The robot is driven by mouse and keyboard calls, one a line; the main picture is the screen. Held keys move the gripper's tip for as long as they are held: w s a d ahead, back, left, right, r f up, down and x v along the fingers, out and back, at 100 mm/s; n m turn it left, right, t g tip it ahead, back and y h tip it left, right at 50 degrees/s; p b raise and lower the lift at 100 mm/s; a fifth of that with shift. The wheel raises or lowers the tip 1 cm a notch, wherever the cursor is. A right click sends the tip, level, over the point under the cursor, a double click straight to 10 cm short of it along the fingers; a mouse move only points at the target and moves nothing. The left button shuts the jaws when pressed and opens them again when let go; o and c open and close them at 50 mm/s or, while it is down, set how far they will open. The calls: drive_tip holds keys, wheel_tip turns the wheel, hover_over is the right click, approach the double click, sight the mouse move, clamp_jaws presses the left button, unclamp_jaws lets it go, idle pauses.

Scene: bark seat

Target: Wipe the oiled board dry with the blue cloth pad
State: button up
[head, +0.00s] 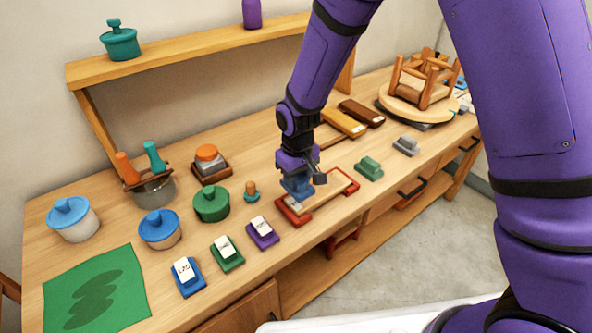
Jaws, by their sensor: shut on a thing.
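The board (322,198) is a pale wooden piece lying between red end holders on the workbench, right of centre in the head view. My gripper (301,177) points down over the board's left part. It is shut on the blue cloth pad (296,187), which sits low at the board's left end. I cannot tell whether the pad touches the board. The pad and gripper hide part of the board, and whether its surface is oily or dry is too small to tell.
Purple (262,234), green (227,254) and blue (187,278) labelled blocks stand left of the board. A green block (369,168) and grey block (406,146) lie to its right. A green jar (211,204) and small knobbed piece (251,193) stand behind left. The bench's front edge is close.

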drive_tip(key=shift+r, duration=1.45)
